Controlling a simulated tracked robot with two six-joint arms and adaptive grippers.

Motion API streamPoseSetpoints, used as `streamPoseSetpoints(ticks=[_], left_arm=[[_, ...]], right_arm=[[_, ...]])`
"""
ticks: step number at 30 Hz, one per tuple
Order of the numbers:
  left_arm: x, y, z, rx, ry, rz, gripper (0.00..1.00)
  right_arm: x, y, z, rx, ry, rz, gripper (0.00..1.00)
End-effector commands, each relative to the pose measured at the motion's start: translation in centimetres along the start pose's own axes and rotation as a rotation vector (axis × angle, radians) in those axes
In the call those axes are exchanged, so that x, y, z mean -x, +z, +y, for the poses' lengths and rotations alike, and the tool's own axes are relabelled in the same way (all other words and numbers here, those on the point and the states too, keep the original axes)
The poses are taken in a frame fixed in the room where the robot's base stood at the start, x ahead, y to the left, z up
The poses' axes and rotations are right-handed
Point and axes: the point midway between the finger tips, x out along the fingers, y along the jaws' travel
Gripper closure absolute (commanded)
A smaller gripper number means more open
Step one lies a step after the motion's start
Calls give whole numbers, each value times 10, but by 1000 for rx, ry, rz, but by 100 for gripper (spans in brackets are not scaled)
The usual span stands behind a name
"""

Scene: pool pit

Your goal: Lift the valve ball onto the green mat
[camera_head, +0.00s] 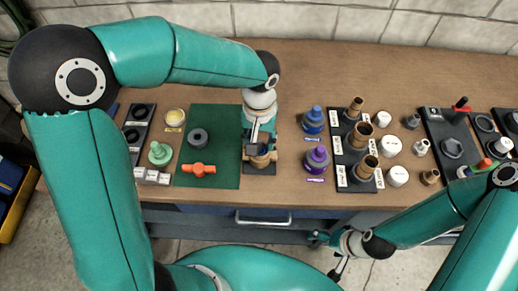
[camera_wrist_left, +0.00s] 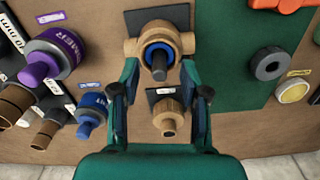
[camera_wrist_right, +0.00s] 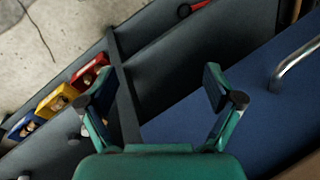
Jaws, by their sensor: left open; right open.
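A brass valve body (camera_wrist_left: 131,48) stands on a black pad beside the green mat (camera_wrist_left: 236,40); the body shows in the head view (camera_head: 262,161), partly covered by my left gripper. A blue ring and a grey rod (camera_wrist_left: 159,68) show in its top opening. I cannot make out the valve ball itself. My left gripper (camera_wrist_left: 159,78) is open above the valve, with its fingers either side of the rod. On the mat in the head view (camera_head: 226,118) lie a grey ring (camera_head: 197,138) and an orange handle (camera_head: 198,169). My right gripper (camera_wrist_right: 157,80) is open and empty near the bench front.
Blue (camera_head: 313,120) and purple (camera_head: 317,159) capped tools and a black rack of brass fittings (camera_head: 350,150) stand right of the valve. A brass fitting (camera_wrist_left: 169,122) is close to my left fingers. A green knob (camera_head: 160,154) is left of the mat. A drawer handle (camera_head: 262,219) is below.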

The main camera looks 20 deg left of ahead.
Motion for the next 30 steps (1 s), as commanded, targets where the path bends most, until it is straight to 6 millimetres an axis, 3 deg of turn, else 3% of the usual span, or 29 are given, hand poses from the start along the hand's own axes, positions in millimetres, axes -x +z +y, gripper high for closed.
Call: streamPoseSetpoints(ticks=[4,11,20,30], left_arm=[[-15,1,0,-1,0,-2,55],[-17,0,1,-2,1,1,55],[-17,0,1,-2,1,1,100],[-16,0,1,-2,1,1,100]], right_arm=[[2,0,-1,0,0,0,9],[2,0,-1,0,0,0,9],[2,0,-1,0,0,0,9],[2,0,-1,0,0,0,9]])
